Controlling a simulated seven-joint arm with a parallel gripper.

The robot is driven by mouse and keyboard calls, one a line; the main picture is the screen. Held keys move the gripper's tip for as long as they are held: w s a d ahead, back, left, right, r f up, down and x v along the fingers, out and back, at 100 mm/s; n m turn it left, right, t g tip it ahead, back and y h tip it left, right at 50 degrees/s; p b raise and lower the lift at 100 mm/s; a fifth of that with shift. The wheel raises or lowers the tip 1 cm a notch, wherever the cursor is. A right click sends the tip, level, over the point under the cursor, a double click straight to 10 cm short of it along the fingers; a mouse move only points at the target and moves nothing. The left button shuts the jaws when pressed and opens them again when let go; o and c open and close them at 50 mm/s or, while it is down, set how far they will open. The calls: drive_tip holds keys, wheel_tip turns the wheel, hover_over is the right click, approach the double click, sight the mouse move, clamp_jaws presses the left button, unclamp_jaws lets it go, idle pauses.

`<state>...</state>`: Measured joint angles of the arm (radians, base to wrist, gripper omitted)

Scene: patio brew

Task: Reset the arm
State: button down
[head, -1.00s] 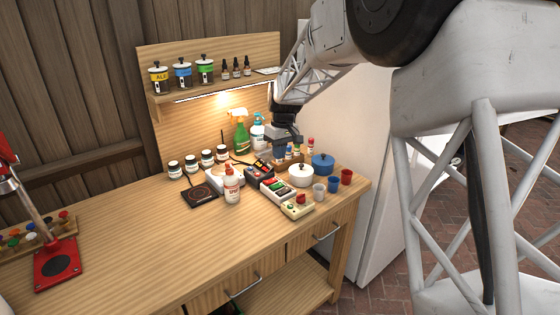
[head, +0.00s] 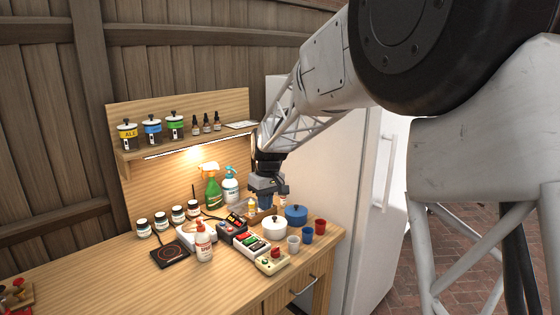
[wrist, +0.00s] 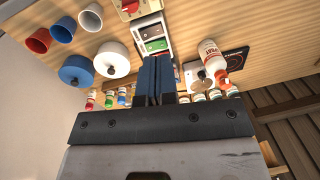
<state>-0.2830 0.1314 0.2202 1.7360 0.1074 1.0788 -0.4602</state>
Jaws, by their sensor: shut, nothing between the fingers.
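My gripper (head: 266,203) hangs from the arm over the right back part of the wooden workbench (head: 105,270). Its two blue fingers (wrist: 153,80) are together in the wrist view, with nothing between them. In the head view it is just behind the white lidded pot (head: 274,228) and left of the blue lidded pot (head: 296,214). It appears above the bench top; I cannot tell how high.
White, blue and red cups (head: 307,235) stand at the bench's front right. A white bottle (head: 203,243), a black hot plate (head: 169,253), a green spray bottle (head: 212,188) and several small jars stand to the left. A shelf (head: 190,142) is behind. The bench's left part is mostly clear.

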drive_tip(key=s+d+r+m+t, duration=0.1)
drive_tip(key=s+d+r+m, duration=0.15)
drive_tip(key=s+d, duration=0.7)
drive_tip(key=s+d+r+m+t, duration=0.15)
drive_tip(key=s+d+r, duration=0.35)
drive_tip(key=s, duration=0.7)
drive_tip(key=s+d+f+m, duration=0.1)
drive_tip(key=s+d, duration=0.2)
drive_tip(key=s, duration=0.4)
drive_tip(key=s+d+f+m, duration=0.1)
drive_tip(key=s+d+f, duration=0.1)
drive_tip(key=s, duration=0.6)
drive_tip(key=s+d+f+m+h, duration=0.1)
drive_tip(key=s+d+f+m, duration=0.1)
drive_tip(key=s+d, duration=0.2)
drive_tip(key=s, duration=0.3)
drive_tip(key=shift+s+f+t, duration=0.15)
drive_tip(key=shift+s+t, duration=0.05)
drive_tip(key=shift+t, duration=0.15)
